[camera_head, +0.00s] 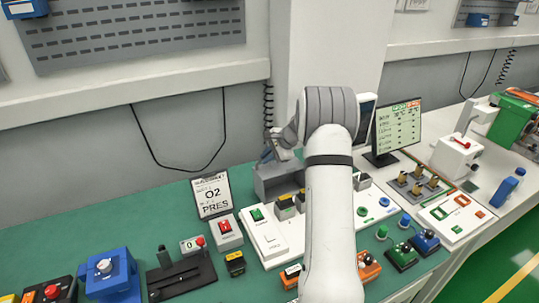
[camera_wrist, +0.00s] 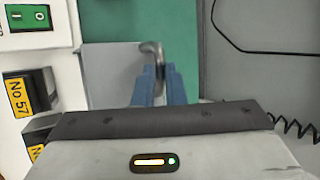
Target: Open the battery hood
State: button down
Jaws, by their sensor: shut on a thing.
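My gripper (camera_head: 266,157) is at the back of the bench. Its two blue fingers (camera_wrist: 157,88) are shut on a small grey metal handle (camera_wrist: 153,48) with a bent top. The handle stands against the right side of a plain grey box-like part (camera_wrist: 105,68), which seems to be the battery hood. In the head view the grey hood (camera_head: 272,182) sits behind the white panel, just below my fingers. My arm hides its right part. I cannot tell how far the hood is tilted.
Black-and-yellow blocks (camera_head: 285,206), one marked No 57 (camera_wrist: 18,97), sit beside the hood. A white panel with a green switch (camera_head: 256,214) is in front. An O2 PRES sign (camera_head: 212,194) stands to the left, a monitor (camera_head: 396,128) to the right.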

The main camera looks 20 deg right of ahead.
jog(key=shift+w+a+r, duration=0.1)
jog(key=shift+w+r, duration=0.3)
jog(key=shift+r, duration=0.25)
jog(key=c, duration=1.7)
grip_release()
jog(key=shift+s+a, duration=0.1)
jog(key=shift+a, duration=0.05)
jog(key=shift+o, duration=0.9)
jog(key=shift+s, duration=0.1)
jog(key=shift+o, duration=0.2)
jog(key=shift+d+f, duration=0.2)
jog(key=shift+f, duration=0.05)
jog(key=b+v, duration=0.2)
jog(key=v, duration=0.6)
jog(key=shift+c, duration=0.3)
